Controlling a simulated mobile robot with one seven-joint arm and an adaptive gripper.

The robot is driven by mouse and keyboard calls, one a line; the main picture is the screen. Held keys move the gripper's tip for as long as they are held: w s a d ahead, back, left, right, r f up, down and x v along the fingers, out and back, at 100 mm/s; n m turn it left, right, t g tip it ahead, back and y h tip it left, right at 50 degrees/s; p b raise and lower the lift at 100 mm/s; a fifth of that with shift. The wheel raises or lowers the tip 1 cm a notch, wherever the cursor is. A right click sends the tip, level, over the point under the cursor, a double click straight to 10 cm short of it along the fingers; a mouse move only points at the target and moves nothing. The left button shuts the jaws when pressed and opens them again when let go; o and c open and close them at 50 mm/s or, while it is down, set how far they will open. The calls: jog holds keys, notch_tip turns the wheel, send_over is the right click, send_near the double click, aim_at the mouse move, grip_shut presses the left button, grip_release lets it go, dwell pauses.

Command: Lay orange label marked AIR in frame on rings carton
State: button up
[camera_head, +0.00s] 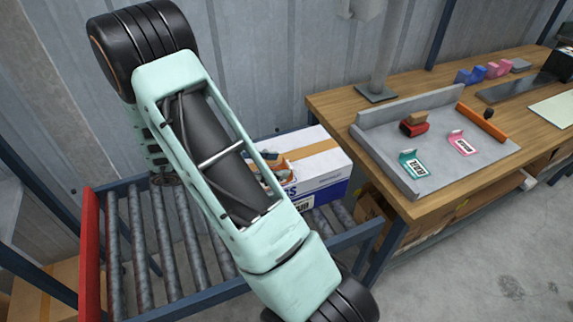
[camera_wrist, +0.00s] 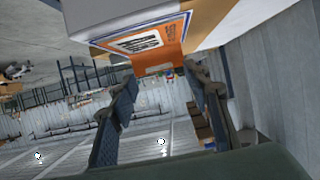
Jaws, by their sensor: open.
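The carton (camera_head: 322,167) is white and blue with a tan tape strip, on the roller conveyor; my arm hides part of it. In the wrist view its pale face (camera_wrist: 215,12) fills the top. An orange label (camera_wrist: 172,45) with a white printed patch lies against the carton, with a blue frame line showing along its edges. The print is too blurred to read surely. The label's orange tab (camera_wrist: 158,60) sticks out toward my gripper. My gripper (camera_wrist: 160,80) is open, its fingers apart on either side of the tab. The head view mostly hides it behind my arm.
A wooden bench (camera_head: 335,106) stands to the right. Its grey tray (camera_head: 440,160) holds a teal label (camera_head: 413,165), a pink label (camera_head: 462,144), a red-and-wood stamp (camera_head: 413,125) and an orange bar (camera_head: 483,122). Conveyor rollers (camera_head: 160,230) left of the carton are bare.

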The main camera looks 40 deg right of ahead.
jog(key=v, duration=0.7)
jog(key=shift+a, duration=0.15)
jog(key=shift+w, duration=0.1)
